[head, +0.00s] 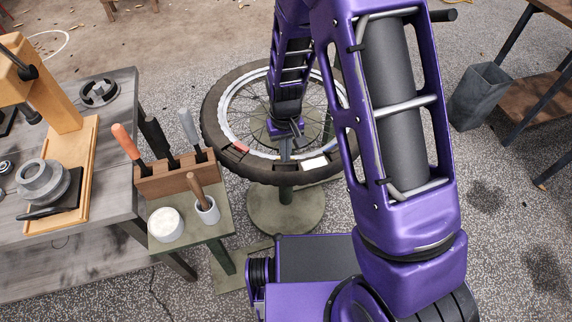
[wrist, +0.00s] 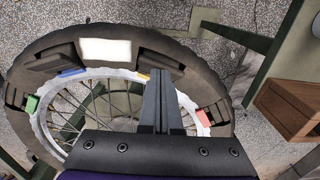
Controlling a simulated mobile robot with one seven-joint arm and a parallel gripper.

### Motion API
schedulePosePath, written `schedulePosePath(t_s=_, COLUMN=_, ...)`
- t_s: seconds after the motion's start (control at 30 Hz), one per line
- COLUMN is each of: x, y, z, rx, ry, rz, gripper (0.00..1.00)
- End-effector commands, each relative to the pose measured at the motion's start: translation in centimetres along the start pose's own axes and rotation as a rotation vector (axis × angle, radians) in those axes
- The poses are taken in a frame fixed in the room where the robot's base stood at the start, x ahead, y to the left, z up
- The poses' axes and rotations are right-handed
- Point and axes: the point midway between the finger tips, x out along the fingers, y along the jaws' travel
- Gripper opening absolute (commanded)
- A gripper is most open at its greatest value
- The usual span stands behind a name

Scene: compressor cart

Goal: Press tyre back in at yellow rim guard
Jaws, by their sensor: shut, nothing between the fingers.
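The black tyre (head: 216,92) and its silver spoked rim (head: 229,101) lie flat on a round stand. In the wrist view, the tyre (wrist: 195,65) curves around the rim. The yellow rim guard (wrist: 143,76) is a small piece at the rim's edge, partly hidden by my fingers. My gripper (wrist: 158,73) is shut and empty, its fingertips over the tyre's inner edge right beside the yellow guard. I cannot tell whether they touch the tyre. In the head view, my gripper (head: 285,153) is over the near side of the wheel.
Blue (wrist: 72,73), green (wrist: 31,103) and red (wrist: 203,118) guards sit around the rim. A white patch (wrist: 105,50) lies on the tyre. A small stand left holds a wooden tool rack (head: 176,180), white tub (head: 166,224) and cup (head: 207,211). A grey bin (head: 480,97) stands right.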

Motion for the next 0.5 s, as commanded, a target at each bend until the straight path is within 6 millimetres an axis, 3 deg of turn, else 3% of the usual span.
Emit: schedulePosePath(t_s=0.5, x=0.45, y=-0.15, z=0.52, rx=0.000, ry=-0.002, rz=0.000, gripper=0.00)
